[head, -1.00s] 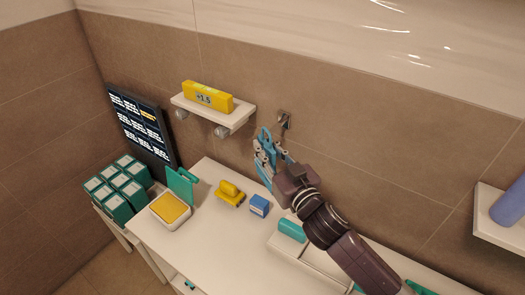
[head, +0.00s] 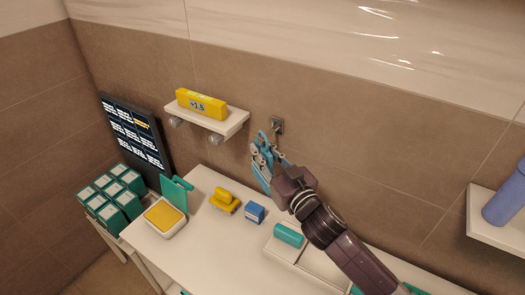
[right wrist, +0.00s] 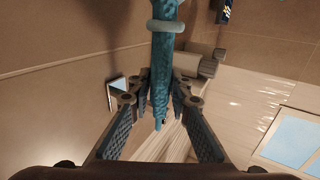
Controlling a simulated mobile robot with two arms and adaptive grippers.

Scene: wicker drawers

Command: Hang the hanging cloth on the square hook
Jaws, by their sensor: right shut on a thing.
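The hanging cloth (head: 262,178) is a narrow blue-teal cloth. My right gripper (head: 265,153) is shut on it, and its upper part sticks up past the fingers. In the right wrist view the cloth (right wrist: 163,75) runs between the fingertips (right wrist: 161,88), with a pale blue ring around it. The square hook (head: 277,126) is a small metal fitting on the brown tiled wall, just up and right of the cloth's top. The cloth looks close to it; I cannot tell whether they touch. My left gripper is not in view.
A white wall shelf (head: 232,122) with a yellow box (head: 201,104) and round knobs below is left of the hook. The counter (head: 190,221) holds a yellow item (head: 223,201), a blue block (head: 255,212) and a tray (head: 272,246). Another shelf (head: 490,225) is at right.

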